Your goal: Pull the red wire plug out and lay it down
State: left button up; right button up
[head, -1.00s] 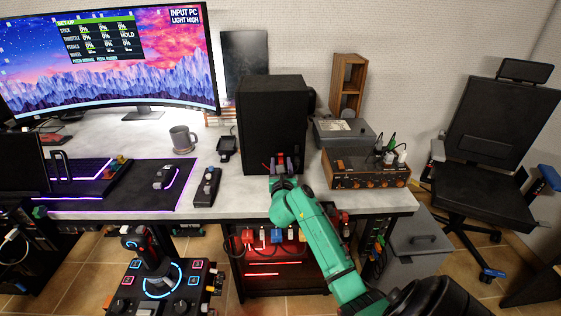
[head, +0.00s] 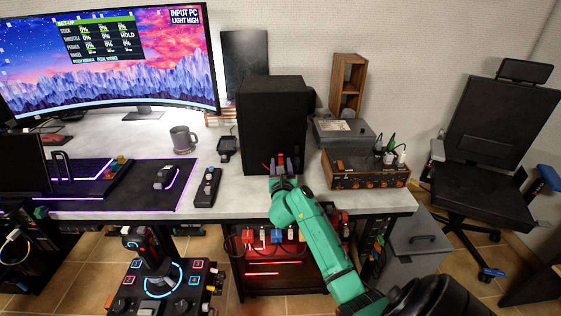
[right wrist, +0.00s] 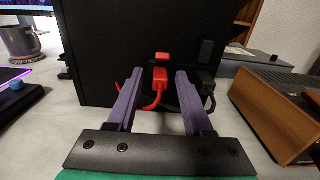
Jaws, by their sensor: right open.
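The red wire plug (right wrist: 159,80) is at the face of a black box (right wrist: 105,50) on the desk, with its red cable curving down and left. A red block (right wrist: 162,58) sits just above it. Whether the plug is still seated cannot be told. My right gripper (right wrist: 160,76) is open, with its purple fingers on either side of the plug and visible gaps. In the head view my right gripper (head: 282,166) is low in front of the black box (head: 272,110), and the plug is a small red patch (head: 267,164). My left gripper is out of view.
A wood-sided amplifier (head: 365,168) stands right of the box. A small black controller (head: 207,187) lies to the left. Grey desk (head: 235,190) is bare between controller and box.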

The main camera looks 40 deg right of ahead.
jog(key=shift+p, duration=0.3)
jog(key=shift+c, duration=0.3)
grip_shut()
dwell(1.2)
jog(key=shift+a, duration=0.1)
jog(key=shift+p+v, duration=0.6)
jog(key=shift+v, duration=0.3)
jog(key=shift+p+v, duration=0.85)
jog(key=shift+v, duration=1.2)
